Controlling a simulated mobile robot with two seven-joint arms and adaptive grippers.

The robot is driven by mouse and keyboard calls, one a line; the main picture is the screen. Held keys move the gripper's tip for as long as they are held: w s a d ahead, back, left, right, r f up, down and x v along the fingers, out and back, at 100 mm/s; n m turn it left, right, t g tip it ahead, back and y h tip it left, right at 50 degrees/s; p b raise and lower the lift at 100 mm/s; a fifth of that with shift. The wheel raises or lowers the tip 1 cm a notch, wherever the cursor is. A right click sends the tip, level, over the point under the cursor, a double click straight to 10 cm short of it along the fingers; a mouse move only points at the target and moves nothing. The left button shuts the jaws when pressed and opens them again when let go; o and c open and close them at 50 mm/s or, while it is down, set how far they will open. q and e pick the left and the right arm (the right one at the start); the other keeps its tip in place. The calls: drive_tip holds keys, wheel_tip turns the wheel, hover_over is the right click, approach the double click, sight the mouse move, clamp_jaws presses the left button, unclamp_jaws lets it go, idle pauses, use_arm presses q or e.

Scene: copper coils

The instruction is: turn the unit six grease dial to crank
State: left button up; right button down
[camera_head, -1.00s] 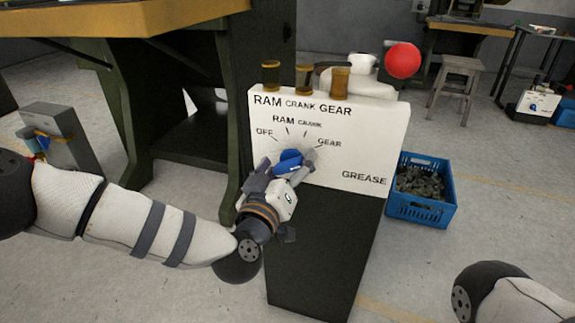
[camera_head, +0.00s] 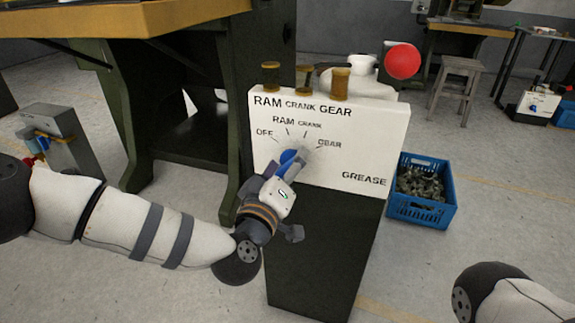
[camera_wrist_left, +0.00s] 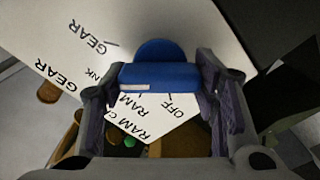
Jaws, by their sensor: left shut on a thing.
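The grease dial (camera_head: 287,156) is a blue knob on the white panel (camera_head: 375,130) marked GREASE. OFF, RAM, CRANK and GEAR labels fan out above it. My left gripper (camera_head: 283,168) reaches it from below left and is shut on it. In the left wrist view the dial (camera_wrist_left: 160,74) sits between the two fingers of the left gripper (camera_wrist_left: 160,88). A white mark shows on one end of the dial's bar, on the RAM and CRANK side; I cannot tell exactly which label it points at. My right gripper is out of view.
Three amber cups (camera_head: 304,81) stand on the panel's top edge. A red ball (camera_head: 403,61) is behind it. A blue crate (camera_head: 447,214) of metal parts stands on the floor at right. A wooden-topped bench (camera_head: 150,17) is at left.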

use_arm(q)
drive_tip(key=shift+n, duration=2.2)
drive_tip(key=shift+b, duration=0.3)
drive_tip(key=o, duration=1.2)
drive_tip(key=shift+c, duration=0.2)
drive_tip(key=v, duration=1.2)
